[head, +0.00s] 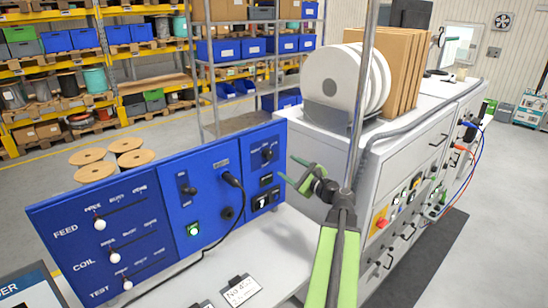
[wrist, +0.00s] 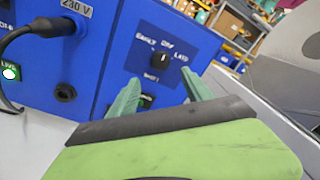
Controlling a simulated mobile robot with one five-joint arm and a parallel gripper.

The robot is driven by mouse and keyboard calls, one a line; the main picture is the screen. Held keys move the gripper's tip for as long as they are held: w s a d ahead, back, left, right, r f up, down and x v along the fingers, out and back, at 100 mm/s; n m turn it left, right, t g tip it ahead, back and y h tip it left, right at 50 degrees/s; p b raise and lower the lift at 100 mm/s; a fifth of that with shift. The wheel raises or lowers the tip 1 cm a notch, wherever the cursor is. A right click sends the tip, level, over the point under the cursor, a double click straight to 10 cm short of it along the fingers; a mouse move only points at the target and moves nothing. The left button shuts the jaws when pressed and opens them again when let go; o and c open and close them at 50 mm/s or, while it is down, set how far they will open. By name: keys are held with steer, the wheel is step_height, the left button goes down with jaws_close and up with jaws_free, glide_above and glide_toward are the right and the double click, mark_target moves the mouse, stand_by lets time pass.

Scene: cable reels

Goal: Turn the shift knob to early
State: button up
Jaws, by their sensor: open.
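The shift knob (wrist: 161,59) is a small black knob on a blue panel (wrist: 112,55). In the head view the knob (head: 267,154) is near the panel's right end. My gripper (head: 288,168) is open and empty, right of the panel there, its green fingers pointing toward it. In the wrist view the gripper's two fingers (wrist: 161,88) are spread below the knob, apart from it. Their exact distance from the panel is unclear.
A black plug and cable (head: 233,182) sit in a socket left of the knob, above a lit green switch (head: 193,229). White-knobbed feed, coil and test sliders (head: 100,224) are farther left. A grey cabinet (head: 385,165) with white reels (head: 335,80) stands at the right.

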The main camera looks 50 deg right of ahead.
mark_target(270, 155)
steer(key=w, duration=0.3)
steer(key=w+d, duration=0.1)
steer(key=w, duration=0.5)
steer(key=shift+w+d, duration=0.15)
steer(key=shift+w, duration=0.25)
steer(key=shift+c, duration=0.4)
